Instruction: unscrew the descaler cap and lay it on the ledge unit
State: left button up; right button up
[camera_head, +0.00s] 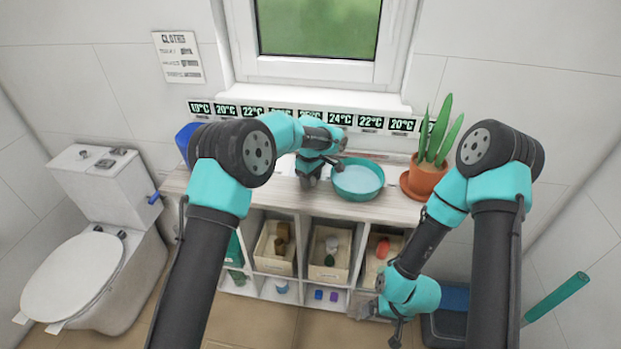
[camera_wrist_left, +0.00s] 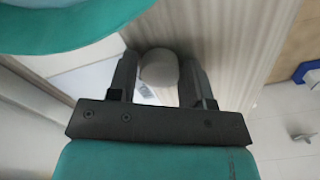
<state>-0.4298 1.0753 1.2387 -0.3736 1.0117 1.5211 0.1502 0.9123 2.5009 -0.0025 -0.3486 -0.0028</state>
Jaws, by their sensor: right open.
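The ledge unit (camera_head: 375,212) has a pale wooden top and stands below the window. My left gripper (camera_head: 311,178) is low over its top, left of the teal basin, and partly hidden by its own arm. In the left wrist view, a grey rounded cap (camera_wrist_left: 158,68) sits between the two fingertips of the left gripper (camera_wrist_left: 159,75). The fingers flank it with no clear gap and look shut on it. The bottle body below is mostly hidden. My right gripper (camera_head: 396,335) is open and empty, low in front of the unit's right end.
A teal basin (camera_head: 357,181) stands on the ledge, right of my left gripper. A potted plant (camera_head: 425,179) stands at the right end. Bins (camera_head: 330,272) with small items fill the cubbies below. A toilet (camera_head: 90,255) is at left. The ledge front between gripper and plant is bare.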

pick_arm(q)
jog(key=shift+o, duration=1.3)
notch_tip(320, 180, up, 12)
jog(key=shift+r, duration=0.15)
